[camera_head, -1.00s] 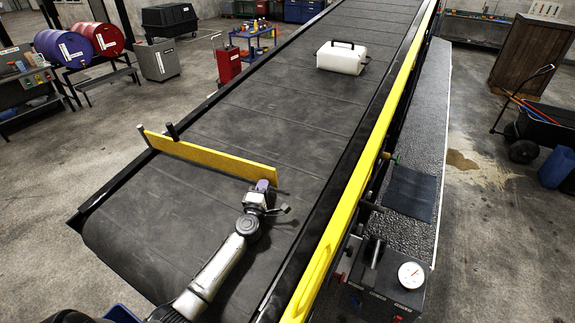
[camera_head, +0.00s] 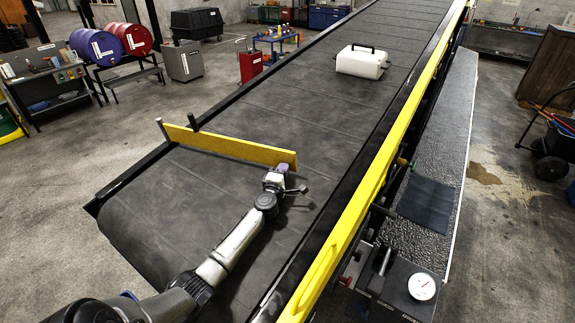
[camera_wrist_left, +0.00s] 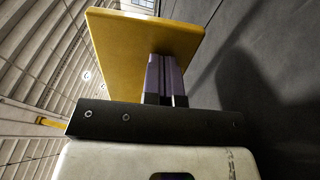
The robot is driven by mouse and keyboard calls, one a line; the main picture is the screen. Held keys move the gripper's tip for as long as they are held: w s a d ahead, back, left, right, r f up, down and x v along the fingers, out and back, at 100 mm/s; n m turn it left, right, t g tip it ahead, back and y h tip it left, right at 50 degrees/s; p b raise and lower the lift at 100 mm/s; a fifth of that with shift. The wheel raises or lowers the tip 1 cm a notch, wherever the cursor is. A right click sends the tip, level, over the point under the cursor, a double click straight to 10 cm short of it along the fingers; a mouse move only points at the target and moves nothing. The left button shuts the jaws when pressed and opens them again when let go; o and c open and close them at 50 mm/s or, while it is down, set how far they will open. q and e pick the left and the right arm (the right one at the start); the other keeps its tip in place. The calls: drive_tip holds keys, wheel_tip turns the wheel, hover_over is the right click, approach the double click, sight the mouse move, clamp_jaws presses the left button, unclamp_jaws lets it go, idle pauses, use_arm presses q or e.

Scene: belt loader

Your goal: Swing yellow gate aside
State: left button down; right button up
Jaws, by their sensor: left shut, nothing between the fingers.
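The yellow gate (camera_head: 230,146) is a flat upright board reaching across the belt from a post at the belt's left edge. Its free end is near the middle of the belt. My left gripper (camera_head: 281,169) is shut and empty, at the near side of the gate by that free end. In the left wrist view, the purple fingers (camera_wrist_left: 165,78) are together and reach up to the yellow gate face (camera_wrist_left: 140,45), appearing to touch it. The fingertips' exact contact is hard to see. My right gripper is not in view.
The dark belt (camera_head: 290,105) carries a white case (camera_head: 362,61) with a black handle farther up. A yellow rail (camera_head: 400,130) runs along its right side. A box with a gauge (camera_head: 395,287) stands beyond that rail. The belt between gate and case is clear.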

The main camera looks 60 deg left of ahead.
use_arm(q)
drive_tip(key=shift+b+x, duration=1.25)
drive_tip(key=shift+x, duration=1.2)
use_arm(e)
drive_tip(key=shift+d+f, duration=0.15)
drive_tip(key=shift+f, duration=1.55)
